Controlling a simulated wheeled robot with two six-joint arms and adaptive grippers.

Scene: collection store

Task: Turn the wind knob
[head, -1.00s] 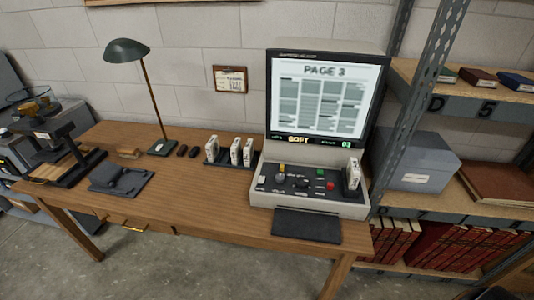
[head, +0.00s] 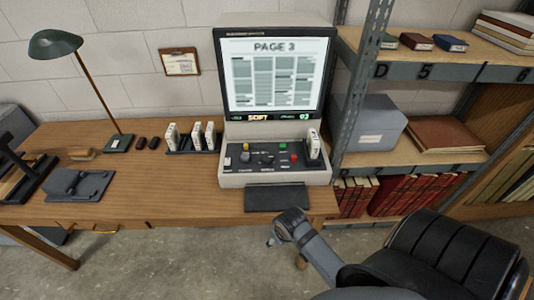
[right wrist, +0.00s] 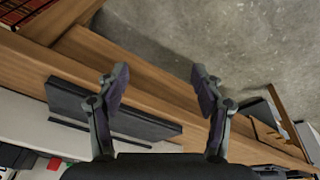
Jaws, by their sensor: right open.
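The reader machine (head: 275,181) stands at the right end of the wooden desk, its lit screen (head: 275,75) showing "PAGE 3" and, below, "SOFT" and "03". Its control panel (head: 285,169) has a yellow-topped control, a dark central knob (head: 266,158), and green and red buttons. The labels are too small to tell which control is the wind knob. My right gripper (head: 273,241) is in front of the desk, below the machine and apart from it. In the right wrist view the gripper (right wrist: 160,85) is open and empty. My left gripper is out of view.
A dark flat pad (head: 277,198) lies at the desk's front edge before the machine. White boxes (head: 196,136) stand in a rack to its left; another stands at the panel's right. A lamp (head: 56,44) is farther left. Metal shelving (head: 350,85) is close on the right.

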